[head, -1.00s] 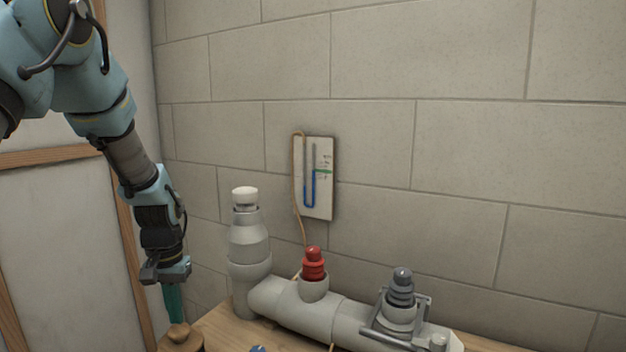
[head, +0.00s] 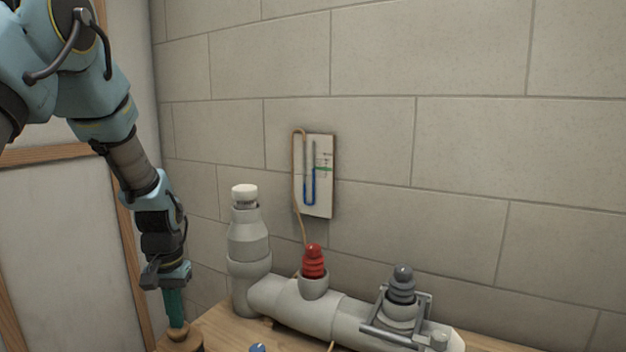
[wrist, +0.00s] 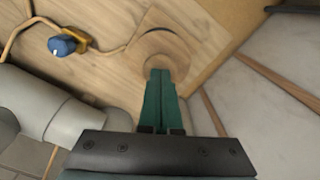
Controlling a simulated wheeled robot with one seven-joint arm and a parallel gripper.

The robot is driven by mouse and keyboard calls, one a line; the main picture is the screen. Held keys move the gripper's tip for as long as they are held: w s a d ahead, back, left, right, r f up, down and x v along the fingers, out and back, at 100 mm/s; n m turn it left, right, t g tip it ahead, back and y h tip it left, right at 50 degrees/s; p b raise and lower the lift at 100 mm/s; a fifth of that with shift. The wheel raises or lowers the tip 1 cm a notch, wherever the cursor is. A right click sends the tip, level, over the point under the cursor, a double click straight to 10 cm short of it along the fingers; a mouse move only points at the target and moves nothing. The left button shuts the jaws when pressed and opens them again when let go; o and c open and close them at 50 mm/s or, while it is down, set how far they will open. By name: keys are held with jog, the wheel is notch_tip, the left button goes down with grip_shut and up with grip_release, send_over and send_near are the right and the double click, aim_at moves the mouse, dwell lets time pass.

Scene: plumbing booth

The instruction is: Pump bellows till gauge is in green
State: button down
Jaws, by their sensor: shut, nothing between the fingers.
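The wooden bellows (head: 182,343) sits at the bottom left of the head view, partly cut off by the edge. In the wrist view its round wooden top (wrist: 183,50) lies under my fingertips. My gripper (head: 177,325) is shut and empty, pointing down, with its green fingers (wrist: 160,75) at the bellows top. They look to be touching it. The gauge (head: 325,195) is a U-tube with blue liquid on a pale wall board. A green mark (head: 323,169) sits beside its right leg. The liquid top in the right leg looks close to that mark, too small to be exact.
A grey pipe (head: 270,294) with a red plug (head: 314,262), a grey clamped plug (head: 402,285) and a white-capped upright (head: 244,238) stands right of my gripper. A blue valve knob (wrist: 62,46) on a thin hose lies on the wooden board near the bellows.

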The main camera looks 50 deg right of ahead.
jog(key=shift+f+b, duration=0.55)
jog(key=shift+f, duration=0.55)
jog(key=shift+r+p, duration=1.65)
jog(key=shift+r, duration=0.4)
